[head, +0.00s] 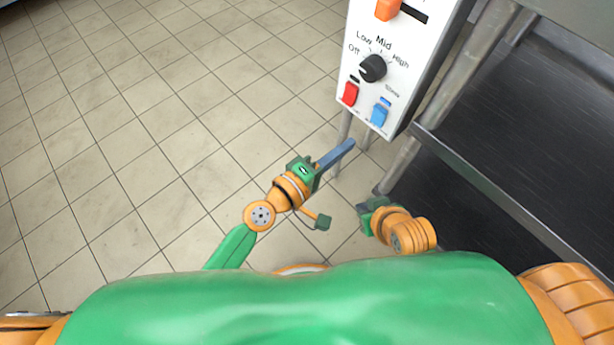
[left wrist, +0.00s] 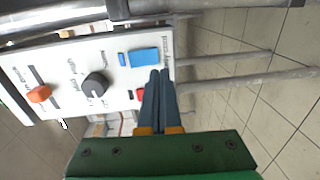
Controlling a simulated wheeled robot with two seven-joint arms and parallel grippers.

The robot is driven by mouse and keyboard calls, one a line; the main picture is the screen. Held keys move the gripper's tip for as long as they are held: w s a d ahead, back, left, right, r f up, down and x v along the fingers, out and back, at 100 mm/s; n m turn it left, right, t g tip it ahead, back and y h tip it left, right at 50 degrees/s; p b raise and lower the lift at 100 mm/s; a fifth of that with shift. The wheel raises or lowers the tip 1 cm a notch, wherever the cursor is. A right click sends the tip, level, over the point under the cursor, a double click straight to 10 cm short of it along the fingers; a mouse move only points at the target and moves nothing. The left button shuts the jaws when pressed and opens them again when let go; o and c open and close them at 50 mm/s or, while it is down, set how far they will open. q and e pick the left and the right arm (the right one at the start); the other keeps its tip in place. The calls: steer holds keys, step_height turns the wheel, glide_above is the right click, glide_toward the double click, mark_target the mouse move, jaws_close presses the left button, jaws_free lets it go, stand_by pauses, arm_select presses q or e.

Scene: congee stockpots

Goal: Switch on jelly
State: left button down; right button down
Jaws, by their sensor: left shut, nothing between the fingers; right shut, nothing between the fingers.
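A white control panel (head: 361,108) hangs at the upper right in the head view. It carries a red switch (head: 350,93), a blue switch (head: 380,112), a black knob (head: 372,68) marked Off, Low, Mid and High, and an orange slider (head: 388,8). The labels by the switches are too small to read. My left gripper (head: 347,146) is shut and empty, just below the panel. In the left wrist view its fingertips (left wrist: 160,76) overlap the panel's edge, between the blue switch (left wrist: 143,57) and the red switch (left wrist: 141,94). My right gripper (head: 368,213) is lower, shut and empty.
A metal table leg (head: 455,85) and a dark lower shelf (head: 500,190) with a steel edge stand right of the panel. Tiled floor (head: 130,120) lies open to the left. Metal legs also show in the left wrist view (left wrist: 235,88).

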arm_select(q)
steer(key=s+a+f+b, duration=0.1)
steer(key=s+a, duration=0.3)
steer(key=a, duration=0.1)
steer(key=shift+s+a+b, duration=0.25)
steer(key=shift+a+b, duration=0.1)
steer(key=shift+b, duration=0.05)
steer(key=shift+f, duration=0.1)
